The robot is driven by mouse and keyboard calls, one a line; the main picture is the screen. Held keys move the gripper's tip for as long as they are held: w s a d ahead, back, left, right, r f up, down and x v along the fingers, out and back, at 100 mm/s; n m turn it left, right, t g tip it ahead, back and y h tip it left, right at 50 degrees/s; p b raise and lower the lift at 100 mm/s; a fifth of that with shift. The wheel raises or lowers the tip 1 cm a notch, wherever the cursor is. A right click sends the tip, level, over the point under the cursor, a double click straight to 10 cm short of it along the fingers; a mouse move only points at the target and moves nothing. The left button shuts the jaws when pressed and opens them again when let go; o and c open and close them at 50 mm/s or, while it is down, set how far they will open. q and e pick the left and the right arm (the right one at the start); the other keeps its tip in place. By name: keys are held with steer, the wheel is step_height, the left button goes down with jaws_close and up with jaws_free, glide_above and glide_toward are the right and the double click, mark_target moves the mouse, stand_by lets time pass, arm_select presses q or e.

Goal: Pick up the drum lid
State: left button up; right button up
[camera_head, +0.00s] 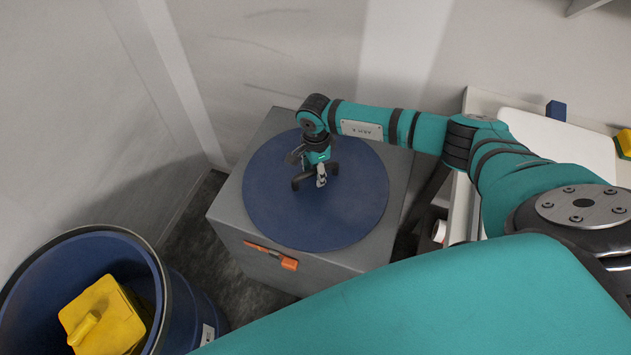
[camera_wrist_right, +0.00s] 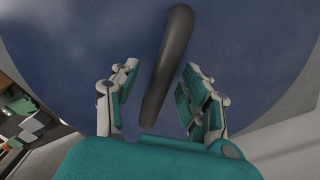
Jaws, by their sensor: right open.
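The drum lid (camera_head: 345,218) is a large round blue disc lying flat on a grey cabinet. Its dark curved handle (camera_wrist_right: 168,65) stands near its middle and crosses between my right gripper's fingers in the wrist view. My right gripper (camera_head: 318,178) points down over the lid, with its fingers apart on either side of the handle and a gap on both sides. Parts of the handle are hidden behind the gripper in the head view. The blue lid fills most of the right wrist view. My left gripper is not in view.
An open blue drum (camera_head: 190,290) stands at the lower left with a yellow object (camera_head: 103,318) inside. The grey cabinet (camera_head: 235,222) stands close to the walls. An orange item (camera_head: 272,256) is at its front edge. A white surface with a blue block (camera_head: 556,110) lies right.

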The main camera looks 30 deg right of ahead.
steer(key=shift+f+b, duration=0.2)
steer(key=shift+b, duration=0.1)
stand_by(0.4)
jaws_close()
stand_by(0.3)
steer(key=shift+w+r, duration=0.1)
